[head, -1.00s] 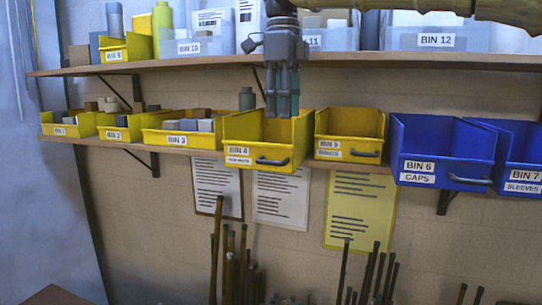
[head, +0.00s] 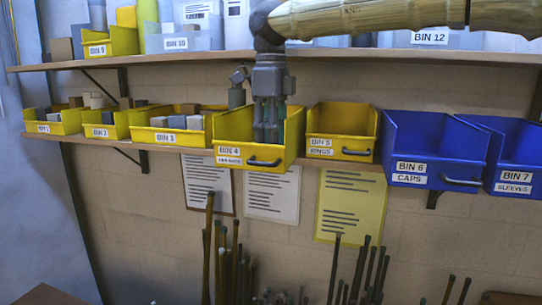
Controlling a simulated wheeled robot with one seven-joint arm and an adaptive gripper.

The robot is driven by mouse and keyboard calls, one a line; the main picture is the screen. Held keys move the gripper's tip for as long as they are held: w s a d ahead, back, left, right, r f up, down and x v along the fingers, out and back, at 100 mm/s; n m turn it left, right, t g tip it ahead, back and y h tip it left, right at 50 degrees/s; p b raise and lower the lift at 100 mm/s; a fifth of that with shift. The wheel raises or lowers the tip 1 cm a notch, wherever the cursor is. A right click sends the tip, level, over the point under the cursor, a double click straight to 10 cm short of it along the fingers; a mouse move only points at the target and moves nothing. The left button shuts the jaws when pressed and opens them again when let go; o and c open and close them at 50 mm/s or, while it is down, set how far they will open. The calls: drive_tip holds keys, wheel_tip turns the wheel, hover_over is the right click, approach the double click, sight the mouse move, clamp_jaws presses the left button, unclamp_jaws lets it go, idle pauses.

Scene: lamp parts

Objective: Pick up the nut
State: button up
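The yellow BIN 4 (head: 236,158) stands on the lower shelf. The small second line of its label is hard to read but seems to say nuts. My gripper (head: 267,136) points straight down, with its fingers inside the opening of BIN 4, behind the front wall. The fingers look close together, but I cannot tell whether they are open or shut. No nut shows in the head view; the inside of the bin is hidden by its front wall and my fingers.
Yellow BIN 3 (head: 165,136) is left of BIN 4 and holds grey blocks. Yellow BIN 5 (head: 340,147) and blue BIN 6 (head: 430,160) are to the right. The upper shelf (head: 180,61) runs behind my wrist. Upright rods stand below.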

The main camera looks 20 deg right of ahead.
drive_tip(key=shift+d+f+p, duration=0.1)
drive_tip(key=shift+f+p, duration=0.45)
drive_tip(key=shift+f, duration=1.15)
drive_tip(key=c, duration=0.6)
drive_tip(key=shift+c, duration=0.3)
